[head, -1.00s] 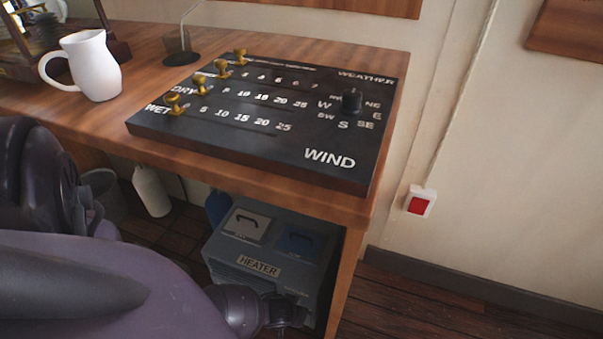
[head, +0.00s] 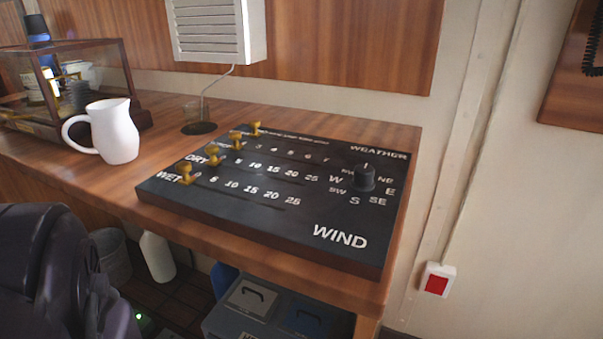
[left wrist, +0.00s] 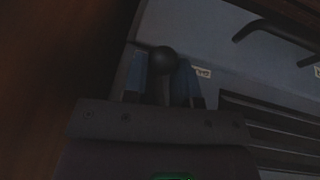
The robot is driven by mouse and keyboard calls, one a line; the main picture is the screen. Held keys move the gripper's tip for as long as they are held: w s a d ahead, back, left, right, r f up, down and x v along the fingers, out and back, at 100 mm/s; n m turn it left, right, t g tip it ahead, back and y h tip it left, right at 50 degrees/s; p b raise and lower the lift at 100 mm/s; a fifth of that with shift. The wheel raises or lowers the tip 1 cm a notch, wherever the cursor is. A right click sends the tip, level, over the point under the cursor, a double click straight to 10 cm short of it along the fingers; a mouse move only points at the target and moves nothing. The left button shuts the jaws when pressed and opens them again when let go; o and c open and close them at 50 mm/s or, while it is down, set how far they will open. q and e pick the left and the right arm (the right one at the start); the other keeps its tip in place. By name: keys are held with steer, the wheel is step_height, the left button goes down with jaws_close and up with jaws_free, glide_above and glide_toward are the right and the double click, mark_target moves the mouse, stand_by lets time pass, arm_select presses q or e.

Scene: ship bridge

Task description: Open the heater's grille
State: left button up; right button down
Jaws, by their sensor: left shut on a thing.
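The grey heater (head: 230,321) stands under the desk at the bottom of the head view; only its top part shows, with its front cut off by the picture edge. In the left wrist view, the heater's blue-grey face (left wrist: 225,45) fills much of the dark picture, with the dark slats of the grille (left wrist: 285,135) at the lower right. My left gripper (left wrist: 160,88) is shut on a round black knob (left wrist: 162,59), with a blue-tipped finger on each side. My right gripper is not in view.
The wooden desk (head: 255,248) overhangs the heater and carries a black weather board (head: 270,215), a white jug (head: 112,130) and a glass case. A white bottle (head: 157,257) and a grey bin stand under it. A red switch (head: 436,284) is on the right wall.

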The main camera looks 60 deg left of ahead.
arm_select(q)
steer(key=shift+d+r+t+h, duration=0.1)
steer(key=shift+d+t+h, duration=0.2)
steer(key=shift+t+h, duration=0.5)
steer(key=shift+n+h, duration=0.3)
steer(key=shift+h, duration=0.1)
steer(key=shift+w+d+r+b, duration=0.1)
steer(key=shift+b, duration=0.2)
steer(key=o, duration=0.9)
steer(key=shift+w, duration=0.1)
steer(key=shift+r, duration=0.2)
